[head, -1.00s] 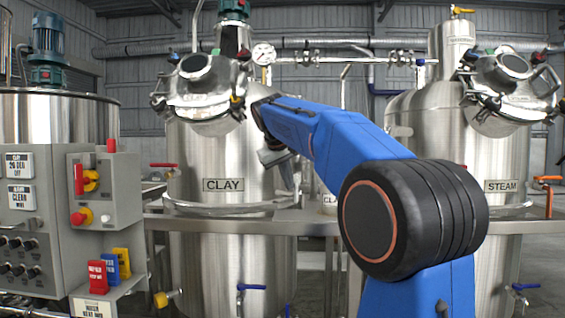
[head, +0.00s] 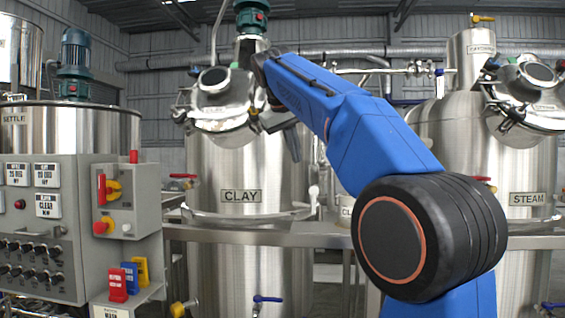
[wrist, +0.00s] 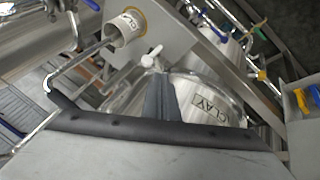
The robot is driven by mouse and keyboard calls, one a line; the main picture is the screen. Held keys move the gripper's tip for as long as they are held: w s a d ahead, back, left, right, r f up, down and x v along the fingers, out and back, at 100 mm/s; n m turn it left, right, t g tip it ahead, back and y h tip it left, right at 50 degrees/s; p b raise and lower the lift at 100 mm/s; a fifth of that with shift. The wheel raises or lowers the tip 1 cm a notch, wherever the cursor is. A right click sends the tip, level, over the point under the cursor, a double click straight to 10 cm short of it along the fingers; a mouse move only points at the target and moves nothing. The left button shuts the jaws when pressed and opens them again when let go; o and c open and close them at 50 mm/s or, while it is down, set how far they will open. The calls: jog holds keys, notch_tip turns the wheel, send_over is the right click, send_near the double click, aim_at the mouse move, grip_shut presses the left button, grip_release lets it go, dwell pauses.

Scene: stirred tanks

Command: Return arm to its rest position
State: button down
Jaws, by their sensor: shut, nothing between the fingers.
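My blue arm reaches up and left across the head view. My gripper (head: 291,143) points down in front of the upper right side of the CLAY tank (head: 240,170), and nothing shows in its grip. In the wrist view the dark fingers of my gripper (wrist: 160,98) are together, pointing toward the CLAY tank (wrist: 222,98). Whether the fingers are clear of the tank wall is hard to tell.
The control panel (head: 38,222) and kettle stand at the left, with red, blue and yellow tags (head: 118,286) on a ledge. The STEAM tank (head: 470,150) stands at the right. A steel platform edge (head: 260,237) runs across the tanks.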

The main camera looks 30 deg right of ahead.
jog(key=s+a+f+y, duration=0.2)
jog(key=s+a+f, duration=0.2)
jog(key=s+f, duration=0.6)
jog(key=s+a+f+n+y, duration=0.1)
jog(key=s+a+f, duration=0.3)
jog(key=s+f, duration=0.7)
jog(key=s+a+f+y, duration=0.2)
jog(key=s+f, duration=0.9)
jog(key=f, duration=1.7)
jog(key=shift+s+a+f+y, duration=0.2)
jog(key=shift+a+y, duration=0.1)
jog(key=shift+a, duration=0.7)
